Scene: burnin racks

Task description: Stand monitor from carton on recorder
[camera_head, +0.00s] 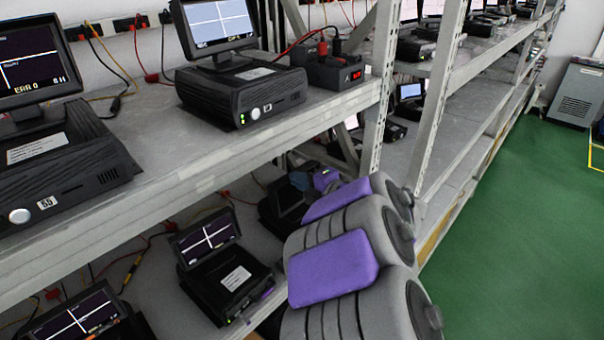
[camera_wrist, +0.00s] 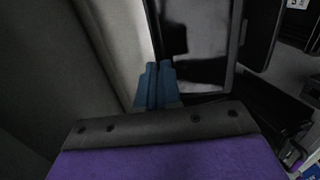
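A monitor with a dark, blank screen (camera_wrist: 195,45) fills the upper middle of the wrist view. In the head view it shows as a dark tilted panel (camera_head: 287,197) at a recorder (camera_head: 268,218) on the lower shelf. My gripper (camera_wrist: 159,66) has its two blue fingers close together at the monitor's lower left edge. They look shut on its thin frame. In the head view the gripper (camera_head: 302,180) is just above the panel, partly behind my arm. Whether the monitor touches the recorder is hidden. I cannot make out a carton.
The upper shelf (camera_head: 160,195) is close above my arm and holds recorders with lit monitors. Another recorder (camera_head: 228,285) with a lit monitor (camera_head: 207,238) stands left on the lower shelf. A rack post (camera_head: 437,90) rises right of it. Green floor (camera_head: 530,220) is clear.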

